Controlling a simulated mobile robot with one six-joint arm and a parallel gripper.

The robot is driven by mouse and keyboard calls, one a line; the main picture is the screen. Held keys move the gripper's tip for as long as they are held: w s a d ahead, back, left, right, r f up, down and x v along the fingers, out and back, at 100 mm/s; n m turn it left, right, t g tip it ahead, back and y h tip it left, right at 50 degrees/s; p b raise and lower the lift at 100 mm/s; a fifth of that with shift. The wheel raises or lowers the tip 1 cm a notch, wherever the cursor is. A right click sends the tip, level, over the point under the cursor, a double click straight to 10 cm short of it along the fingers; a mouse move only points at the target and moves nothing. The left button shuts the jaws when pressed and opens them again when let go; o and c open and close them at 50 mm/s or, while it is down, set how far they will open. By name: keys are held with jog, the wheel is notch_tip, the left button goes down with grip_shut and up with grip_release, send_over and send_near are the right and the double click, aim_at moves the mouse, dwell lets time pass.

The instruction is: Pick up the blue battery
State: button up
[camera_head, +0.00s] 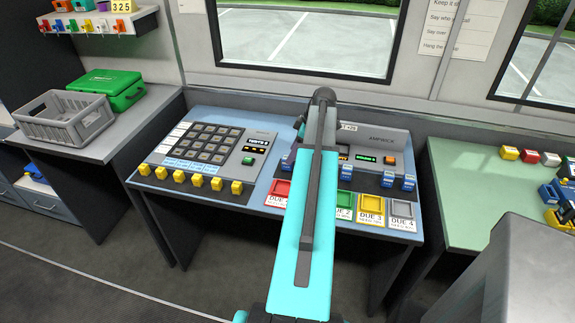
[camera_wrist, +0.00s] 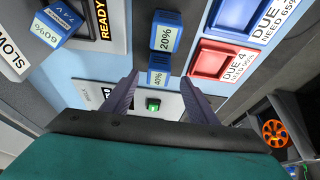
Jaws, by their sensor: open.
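Several blue batteries show. In the wrist view, one marked 40% (camera_wrist: 158,77) lies between and just ahead of my gripper's (camera_wrist: 160,79) open dark fingers, with no clear contact. One marked 20% (camera_wrist: 165,30) stands just beyond it, and one marked 60% (camera_wrist: 55,27) is at the upper left. In the head view, blue batteries stand on the right panel, one right of my arm (camera_head: 344,180) and others near its right end (camera_head: 386,181). My arm hides the gripper and part of the panel there.
A red tray (camera_wrist: 195,64) and a blue tray (camera_wrist: 218,27) lie right of my fingers. In the head view, yellow blocks (camera_head: 196,181) line the left panel's front. Green (camera_head: 343,203), yellow (camera_head: 370,206) and grey trays (camera_head: 401,209) line the right front edge.

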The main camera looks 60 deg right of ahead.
jog(key=shift+p+x, duration=0.9)
jog(key=shift+x, duration=1.7)
jog(key=c, duration=1.2)
